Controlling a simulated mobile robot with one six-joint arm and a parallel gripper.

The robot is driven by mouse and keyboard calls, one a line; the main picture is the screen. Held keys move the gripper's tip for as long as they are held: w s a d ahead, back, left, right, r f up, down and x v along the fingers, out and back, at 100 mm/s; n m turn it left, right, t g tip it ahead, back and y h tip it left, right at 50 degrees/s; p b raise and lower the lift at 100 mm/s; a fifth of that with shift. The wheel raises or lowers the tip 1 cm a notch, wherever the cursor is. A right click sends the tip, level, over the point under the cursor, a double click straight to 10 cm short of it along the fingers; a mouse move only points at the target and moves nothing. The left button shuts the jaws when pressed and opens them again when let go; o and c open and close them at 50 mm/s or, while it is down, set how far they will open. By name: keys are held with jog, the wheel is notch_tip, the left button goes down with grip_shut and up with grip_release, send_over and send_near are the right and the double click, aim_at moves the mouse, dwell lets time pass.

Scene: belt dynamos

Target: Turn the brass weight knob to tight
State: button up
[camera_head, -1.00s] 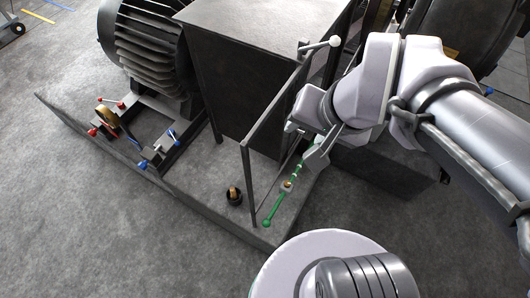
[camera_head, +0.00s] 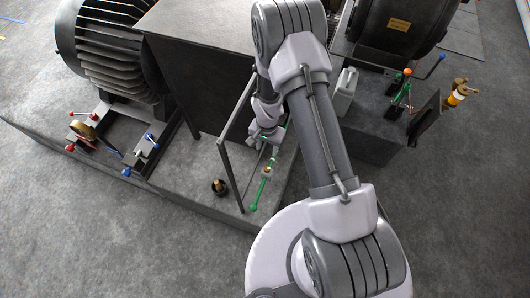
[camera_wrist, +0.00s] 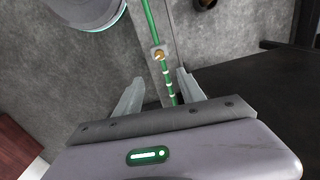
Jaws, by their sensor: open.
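The small brass weight knob (camera_wrist: 160,55) sits on a pale collar on a green rod (camera_wrist: 150,20) with light bands. In the head view the brass knob (camera_head: 267,171) is a tiny spot on the green rod, too small to read its turn. My gripper (camera_wrist: 159,84) is open; in the wrist view its fingers lie either side of the banded part of the rod, and the knob appears just beyond the fingertips, not between them. In the head view my gripper (camera_head: 266,143) is over the rod's far end, partly hidden by my arm.
A dark frame post (camera_head: 230,174) stands left of the rod. A black cup with a brass piece (camera_head: 218,187) sits on the plinth nearby. A large finned motor (camera_head: 108,55) and red and blue handles lie left.

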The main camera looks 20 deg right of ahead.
aim_at(267, 168)
notch_tip(267, 168, down, 18)
jog(key=b, duration=0.6)
jog(key=shift+s+r, duration=0.1)
jog(key=shift+r, duration=0.15)
grip_shut()
